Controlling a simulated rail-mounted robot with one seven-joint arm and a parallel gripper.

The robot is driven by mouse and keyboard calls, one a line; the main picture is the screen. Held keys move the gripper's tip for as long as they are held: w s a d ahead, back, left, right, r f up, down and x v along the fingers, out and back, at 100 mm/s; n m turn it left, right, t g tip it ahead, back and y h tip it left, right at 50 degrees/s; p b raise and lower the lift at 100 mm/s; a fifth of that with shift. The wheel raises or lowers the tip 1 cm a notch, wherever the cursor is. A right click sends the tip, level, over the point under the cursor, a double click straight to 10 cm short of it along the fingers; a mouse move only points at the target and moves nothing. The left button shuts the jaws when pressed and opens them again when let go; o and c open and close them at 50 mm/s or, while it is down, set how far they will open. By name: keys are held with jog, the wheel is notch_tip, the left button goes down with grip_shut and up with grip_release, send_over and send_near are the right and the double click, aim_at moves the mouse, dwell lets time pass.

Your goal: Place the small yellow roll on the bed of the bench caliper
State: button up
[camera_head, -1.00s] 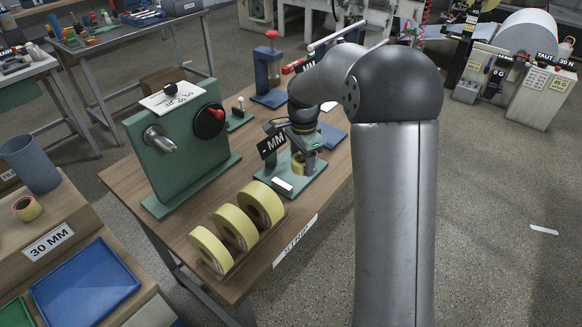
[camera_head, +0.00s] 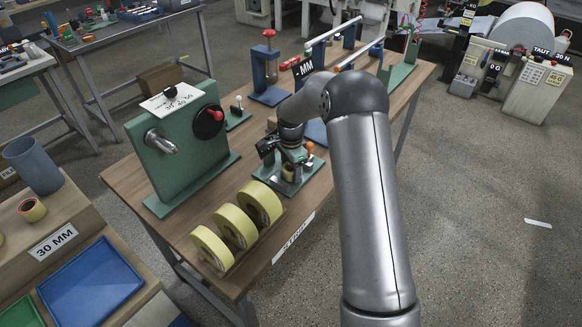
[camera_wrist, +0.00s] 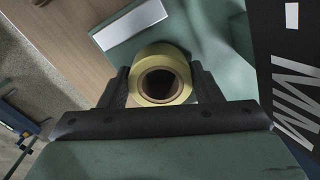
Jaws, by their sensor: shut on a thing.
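My gripper (camera_wrist: 160,92) is shut on the small yellow roll (camera_wrist: 183,68), with a finger on each side of it in the wrist view. The roll's brown core faces the wrist camera. In the head view the roll (camera_head: 289,172) shows small under my gripper (camera_head: 285,168), over the green base of the bench caliper (camera_head: 310,172). The caliper's green bed also shows behind the roll in the wrist view (camera_wrist: 208,40). I cannot tell whether the roll touches the bed. Part of the caliper is hidden by my gripper.
Several larger yellow rolls (camera_head: 236,228) stand in a row in front of the caliper. A green machine with a spindle (camera_head: 185,135) stands to the left. A blue stand with a red knob (camera_head: 268,72) is behind. Another small roll (camera_head: 31,210) lies on the left bench.

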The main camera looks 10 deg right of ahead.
jog(key=shift+f, duration=0.1)
jog(key=shift+f, duration=0.15)
jog(key=o, duration=1)
notch_tip(320, 180, up, 12)
jog(key=b, duration=0.2)
jog(key=s+r+n, duration=0.3)
jog(key=s+r, duration=0.2)
jog(key=s, duration=0.2)
jog(key=s+f+n, duration=0.1)
jog(key=s+n, duration=1)
jog(key=s, duration=1.9)
jog(key=shift+s+f+t, duration=0.25)
jog(key=shift+s+t, duration=0.05)
